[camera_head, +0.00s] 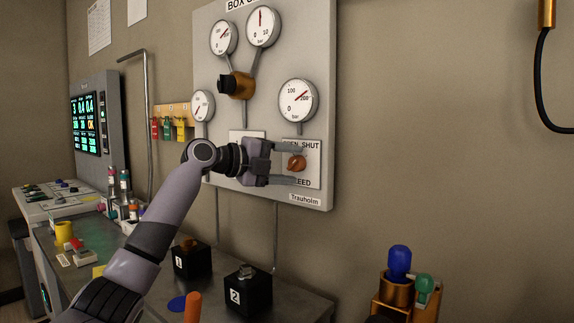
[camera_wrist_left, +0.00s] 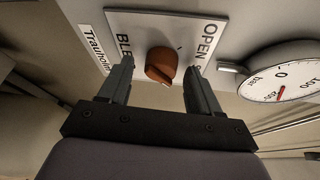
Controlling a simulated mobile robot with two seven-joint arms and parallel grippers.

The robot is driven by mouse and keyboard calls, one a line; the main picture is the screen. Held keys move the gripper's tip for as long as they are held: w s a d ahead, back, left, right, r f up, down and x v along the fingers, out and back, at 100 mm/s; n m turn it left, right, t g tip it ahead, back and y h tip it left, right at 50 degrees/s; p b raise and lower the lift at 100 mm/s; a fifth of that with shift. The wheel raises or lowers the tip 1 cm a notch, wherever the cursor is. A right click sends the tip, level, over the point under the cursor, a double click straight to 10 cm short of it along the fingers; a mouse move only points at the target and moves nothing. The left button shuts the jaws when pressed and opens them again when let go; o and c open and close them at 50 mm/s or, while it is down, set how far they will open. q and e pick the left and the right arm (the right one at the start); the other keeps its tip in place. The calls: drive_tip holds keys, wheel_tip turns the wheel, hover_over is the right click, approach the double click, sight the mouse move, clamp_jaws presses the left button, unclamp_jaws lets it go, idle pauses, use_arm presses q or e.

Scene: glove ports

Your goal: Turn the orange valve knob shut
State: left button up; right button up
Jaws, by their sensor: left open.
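The orange valve knob (camera_head: 296,162) sits on a white label plate (camera_head: 314,176) at the lower right of the grey wall panel. The plate's visible words read OPEN, SHUT and BLEED, partly covered by my gripper in the head view. My left gripper (camera_head: 294,164) is open, with its fingers pointing at the plate on either side of the knob. In the left wrist view the knob (camera_wrist_left: 161,65) shows between and beyond the two fingertips, with a gap on each side. No contact shows.
The panel (camera_head: 325,130) carries several round gauges and a brass fitting (camera_head: 238,84). Below is a bench with black boxes marked 1 (camera_head: 192,262) and 2 (camera_head: 248,291). A brass holder (camera_head: 405,295) with blue and green knobs stands at the lower right.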

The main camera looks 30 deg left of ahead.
use_arm(q)
drive_tip(key=f+b+v, duration=0.1)
drive_tip(key=v, duration=0.6)
drive_tip(key=shift+r+b, duration=0.4)
drive_tip(key=shift+r, duration=0.05)
drive_tip(key=shift+s, duration=0.1)
